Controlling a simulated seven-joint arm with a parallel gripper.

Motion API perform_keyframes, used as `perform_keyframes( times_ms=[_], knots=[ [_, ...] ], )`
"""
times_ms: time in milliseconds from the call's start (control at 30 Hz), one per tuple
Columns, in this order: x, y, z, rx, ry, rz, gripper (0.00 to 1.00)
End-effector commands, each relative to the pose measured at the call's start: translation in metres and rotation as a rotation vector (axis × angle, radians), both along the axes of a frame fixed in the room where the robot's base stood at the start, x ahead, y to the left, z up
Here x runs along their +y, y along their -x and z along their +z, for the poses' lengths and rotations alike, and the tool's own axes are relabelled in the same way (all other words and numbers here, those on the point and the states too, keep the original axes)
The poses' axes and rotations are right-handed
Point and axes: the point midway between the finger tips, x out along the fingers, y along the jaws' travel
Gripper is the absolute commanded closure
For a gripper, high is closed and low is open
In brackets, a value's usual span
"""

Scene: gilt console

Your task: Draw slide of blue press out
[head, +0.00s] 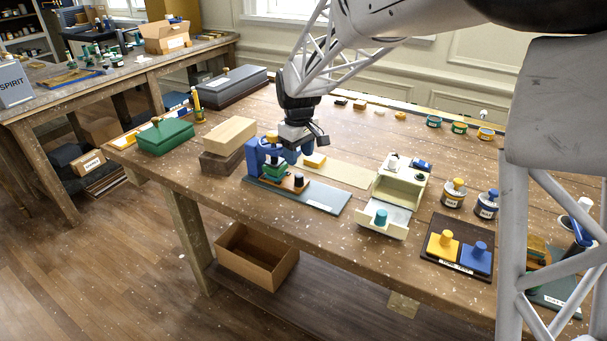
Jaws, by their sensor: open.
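The blue press (254,157) stands on a grey base plate (325,198) near the front left of the bench. Its slide (296,189) is a flat wooden-brown piece with a dark knob (298,179), low at the front of the press. A green block (273,170) sits beside the knob, under the press head. My gripper (309,147) is open, pointing down just above and behind the press. It appears empty. It partly hides the press's upper right part, and I cannot tell whether it touches the press.
Wooden blocks (229,132) and a green box (165,137) stand left of the press. A cream cabinet (399,188) with an open drawer stands to the right, then a dark tray (437,268) with yellow and blue knobbed blocks. The bench's front edge is close to the press.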

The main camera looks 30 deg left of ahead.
Motion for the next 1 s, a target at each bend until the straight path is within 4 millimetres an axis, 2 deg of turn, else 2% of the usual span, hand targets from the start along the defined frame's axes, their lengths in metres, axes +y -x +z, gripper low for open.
perform_keyframes(
  times_ms=[367, 1000],
  knots=[
    [0.000, 0.000, -0.007, 0.001, 0.001, -0.001, 0.48],
    [-0.001, 0.000, -0.072, 0.001, 0.001, -0.001, 0.48]
  ],
)
